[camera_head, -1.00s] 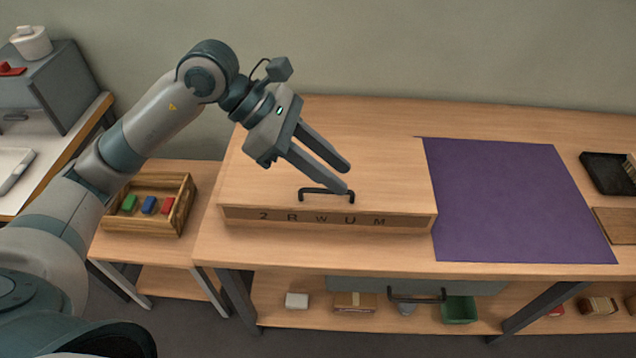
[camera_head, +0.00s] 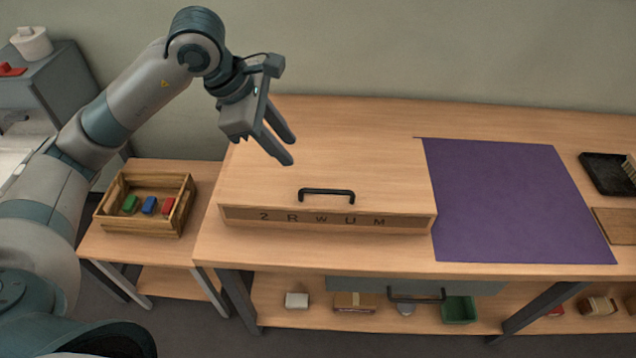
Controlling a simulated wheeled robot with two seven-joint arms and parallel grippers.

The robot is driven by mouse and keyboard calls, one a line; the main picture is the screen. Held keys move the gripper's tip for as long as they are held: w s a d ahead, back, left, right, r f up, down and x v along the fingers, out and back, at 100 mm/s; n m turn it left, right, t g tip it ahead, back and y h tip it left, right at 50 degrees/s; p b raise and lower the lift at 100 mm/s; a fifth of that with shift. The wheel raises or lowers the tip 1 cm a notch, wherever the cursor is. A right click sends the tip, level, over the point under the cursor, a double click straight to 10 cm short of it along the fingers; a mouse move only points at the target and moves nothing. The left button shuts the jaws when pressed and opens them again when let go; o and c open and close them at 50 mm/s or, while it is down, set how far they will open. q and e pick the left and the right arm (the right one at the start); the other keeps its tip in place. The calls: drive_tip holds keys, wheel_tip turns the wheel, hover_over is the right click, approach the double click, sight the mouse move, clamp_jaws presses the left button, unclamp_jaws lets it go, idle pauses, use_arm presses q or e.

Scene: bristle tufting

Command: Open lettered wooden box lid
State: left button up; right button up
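The wooden box (camera_head: 245,216) sits on the workbench with its lid (camera_head: 350,165) down flat. Its front face carries the dark letters "2 R W U M". A black bar handle (camera_head: 327,191) stands near the front edge of the lid, with nothing holding it. My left gripper (camera_head: 290,150) is above the back left part of the lid, up and to the left of the handle. Its two fingers are apart with nothing between them. The inside of the box is hidden. My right gripper is not in view.
A purple mat (camera_head: 515,200) lies right of the box. A black tray (camera_head: 607,175) is farther right. A wooden crate (camera_head: 182,215) with coloured blocks stands on a lower table at left. Below the benchtop are a drawer handle (camera_head: 416,299) and a green bin (camera_head: 459,310).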

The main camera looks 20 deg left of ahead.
sight(322, 190)
use_arm(q)
drive_tip(key=p+x, duration=0.4)
drive_tip(key=x, duration=1.2)
drive_tip(key=shift+w+f, duration=0.15)
drive_tip(key=shift+f, duration=0.1)
clamp_jaws()
